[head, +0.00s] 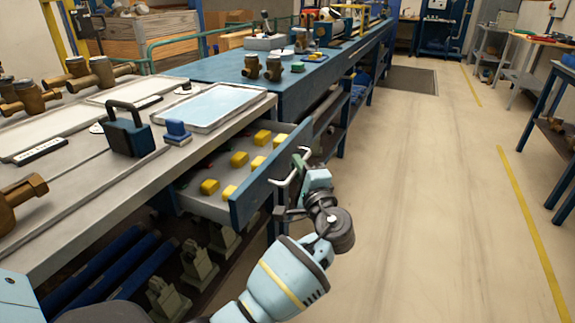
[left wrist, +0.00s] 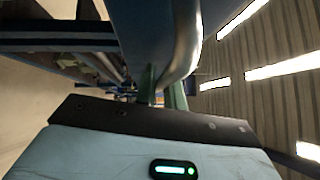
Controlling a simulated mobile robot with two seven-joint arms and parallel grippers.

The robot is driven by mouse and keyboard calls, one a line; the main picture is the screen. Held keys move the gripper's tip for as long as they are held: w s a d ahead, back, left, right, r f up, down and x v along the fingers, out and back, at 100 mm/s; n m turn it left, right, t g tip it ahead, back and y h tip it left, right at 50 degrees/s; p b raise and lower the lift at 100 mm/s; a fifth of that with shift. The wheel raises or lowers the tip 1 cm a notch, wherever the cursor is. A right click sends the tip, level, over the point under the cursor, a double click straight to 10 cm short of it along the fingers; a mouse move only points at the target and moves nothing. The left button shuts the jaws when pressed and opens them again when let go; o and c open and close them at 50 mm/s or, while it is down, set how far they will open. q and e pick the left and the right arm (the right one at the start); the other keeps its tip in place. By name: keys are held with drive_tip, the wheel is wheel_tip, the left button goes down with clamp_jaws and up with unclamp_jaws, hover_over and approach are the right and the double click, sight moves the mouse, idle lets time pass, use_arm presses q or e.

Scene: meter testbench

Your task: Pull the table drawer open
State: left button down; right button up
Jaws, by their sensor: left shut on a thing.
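The table drawer (head: 240,203) stands pulled out from under the table's right end, with a blue front panel and several yellow blocks inside. Its metal bar handle (head: 290,172) is on the front panel. My left gripper (head: 296,180) is at the handle, shut on it. In the left wrist view the curved silver handle (left wrist: 187,45) runs down between the green fingertips (left wrist: 162,92). My right gripper is not in view.
The table top (head: 90,160) bears a dark blue padlock-shaped block (head: 128,135), framed panels and brass fittings (head: 90,75). A long blue bench (head: 225,68) stands behind. The floor (head: 430,200) to the right is clear.

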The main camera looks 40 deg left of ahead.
use_arm(q)
drive_tip(key=w+d+b, duration=0.1)
drive_tip(key=w+d, duration=0.1)
drive_tip(key=d, duration=0.6)
drive_tip(key=shift+b, duration=0.3)
drive_tip(key=shift+d, duration=0.1)
drive_tip(key=c, duration=1.5)
unclamp_jaws()
drive_tip(key=v, duration=0.7)
drive_tip(key=shift+s+d, duration=0.2)
drive_tip(key=shift+d, duration=0.15)
drive_tip(key=shift+f, duration=0.1)
